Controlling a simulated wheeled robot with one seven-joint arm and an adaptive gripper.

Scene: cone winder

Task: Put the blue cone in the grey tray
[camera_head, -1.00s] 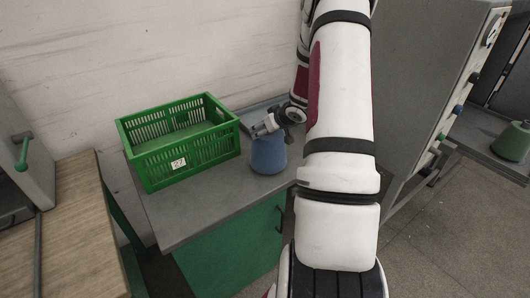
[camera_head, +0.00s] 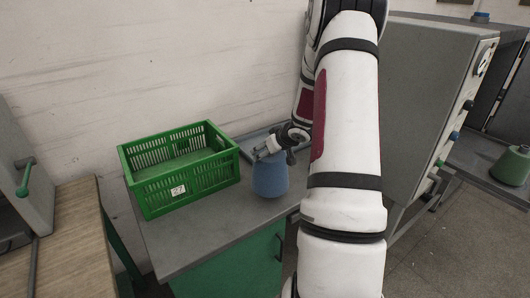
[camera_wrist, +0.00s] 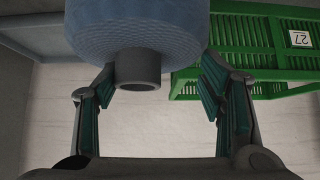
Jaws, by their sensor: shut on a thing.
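The blue cone (camera_head: 270,177) appears upright at the grey worktop, right of the green crate. Whether its base touches the worktop I cannot tell. My gripper (camera_head: 268,151) is at the cone's narrow top and shut on it. In the wrist view the blue cone (camera_wrist: 138,28) fills the upper middle, its grey tube end pointing between the fingers of my gripper (camera_wrist: 160,85). The grey tray (camera_head: 246,147) lies behind the cone by the wall, partly hidden by the cone, my gripper and my arm.
A green crate (camera_head: 158,196) with label 27 stands left of the cone. The grey worktop (camera_head: 200,232) is clear in front. A grey machine cabinet (camera_head: 425,100) stands at right, with a green cone (camera_head: 511,166) beyond it. A wooden table (camera_head: 68,240) is at left.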

